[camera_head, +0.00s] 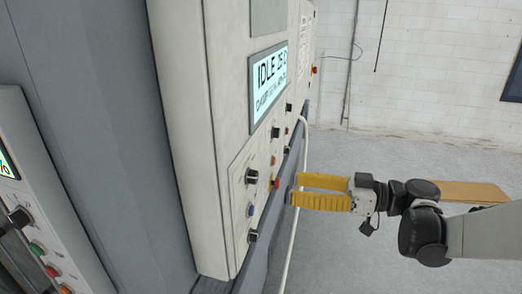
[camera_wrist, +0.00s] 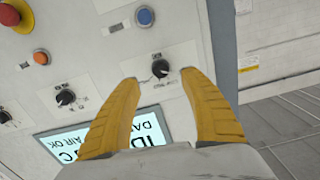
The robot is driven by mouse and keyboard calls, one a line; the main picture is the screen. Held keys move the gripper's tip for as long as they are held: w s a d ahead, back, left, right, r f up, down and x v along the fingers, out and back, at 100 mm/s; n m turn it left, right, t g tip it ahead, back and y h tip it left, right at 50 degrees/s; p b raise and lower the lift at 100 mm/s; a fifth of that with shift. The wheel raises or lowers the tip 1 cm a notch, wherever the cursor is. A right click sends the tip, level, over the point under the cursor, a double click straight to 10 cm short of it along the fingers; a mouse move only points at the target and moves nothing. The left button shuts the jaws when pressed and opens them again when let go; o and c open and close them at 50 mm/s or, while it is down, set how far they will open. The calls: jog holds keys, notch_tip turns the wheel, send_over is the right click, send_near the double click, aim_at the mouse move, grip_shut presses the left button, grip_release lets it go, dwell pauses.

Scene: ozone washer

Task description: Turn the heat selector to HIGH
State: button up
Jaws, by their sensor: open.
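My gripper (camera_head: 297,190) is open and empty in front of the control panel, its yellow fingers pointing at the panel. In the wrist view its two fingertips (camera_wrist: 159,77) stand to either side of a black selector knob (camera_wrist: 160,68) with a white pointer line. The fingers look apart from the knob, though the depth gap is hard to judge. A second black knob (camera_wrist: 65,98) lies to the left. The labels are too small to read, so I cannot tell which knob is the heat selector. The head view shows black knobs on the panel, one of them low down (camera_head: 253,236).
A lit display (camera_head: 269,87) reads IDLE. A blue button (camera_wrist: 145,17), an orange button (camera_wrist: 41,57) and a red emergency stop (camera_wrist: 10,14) sit near the knobs. A pale rail (camera_head: 300,170) runs along the machine front. The floor to the right is mostly open.

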aim_at(257, 177)
jog(key=shift+n+y, duration=0.3)
jog(key=x, duration=0.7)
jog(key=r+p+x, duration=0.1)
jog(key=x, duration=0.2)
jog(key=shift+w+a, duration=0.1)
jog(key=shift+w, duration=0.1)
grip_shut()
